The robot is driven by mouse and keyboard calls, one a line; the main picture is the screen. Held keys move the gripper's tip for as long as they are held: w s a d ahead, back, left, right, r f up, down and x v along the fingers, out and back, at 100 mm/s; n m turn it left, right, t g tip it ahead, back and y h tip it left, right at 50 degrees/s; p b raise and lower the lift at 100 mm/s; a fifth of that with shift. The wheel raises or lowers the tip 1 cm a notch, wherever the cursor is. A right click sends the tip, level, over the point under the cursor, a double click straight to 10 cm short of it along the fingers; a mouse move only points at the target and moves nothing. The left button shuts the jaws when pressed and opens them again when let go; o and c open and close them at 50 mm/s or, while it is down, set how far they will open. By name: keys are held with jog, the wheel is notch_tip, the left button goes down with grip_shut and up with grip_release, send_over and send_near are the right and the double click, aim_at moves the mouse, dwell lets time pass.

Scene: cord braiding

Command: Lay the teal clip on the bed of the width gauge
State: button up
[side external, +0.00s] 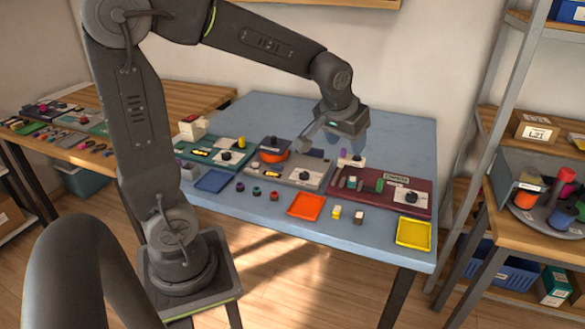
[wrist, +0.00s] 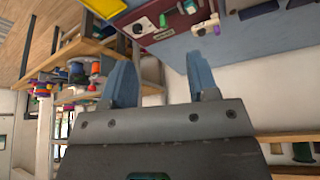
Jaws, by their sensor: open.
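My gripper (side external: 346,130) hangs above the back right part of the blue table, behind the maroon board. In the wrist view its two blue fingers (wrist: 160,62) stand wide apart with nothing between them. A small green-teal piece (side external: 380,185) stands on the maroon board (side external: 424,212); a similar piece (wrist: 163,20) shows in the wrist view, beyond the fingertips. I cannot tell for sure whether it is the teal clip. I cannot pick out the width gauge with certainty among the boards.
A grey board (side external: 310,180) and a dark green board (side external: 190,150) stand left of the maroon one. Blue (side external: 213,181), orange (side external: 306,206) and yellow (side external: 413,233) trays line the front, with several small pieces between. The table behind the boards is clear. A shelf (side external: 545,130) stands at the right.

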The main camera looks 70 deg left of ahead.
jog(key=s+d+r+m+h, duration=0.1)
jog(key=s+d, duration=0.3)
jog(key=s, duration=0.4)
jog(key=s+d+r+m+t+h, duration=0.1)
jog(key=s+d+m, duration=0.3)
jog(key=s, duration=0.5)
jog(key=shift+d+r, duration=0.25)
jog(key=shift+d, duration=0.3)
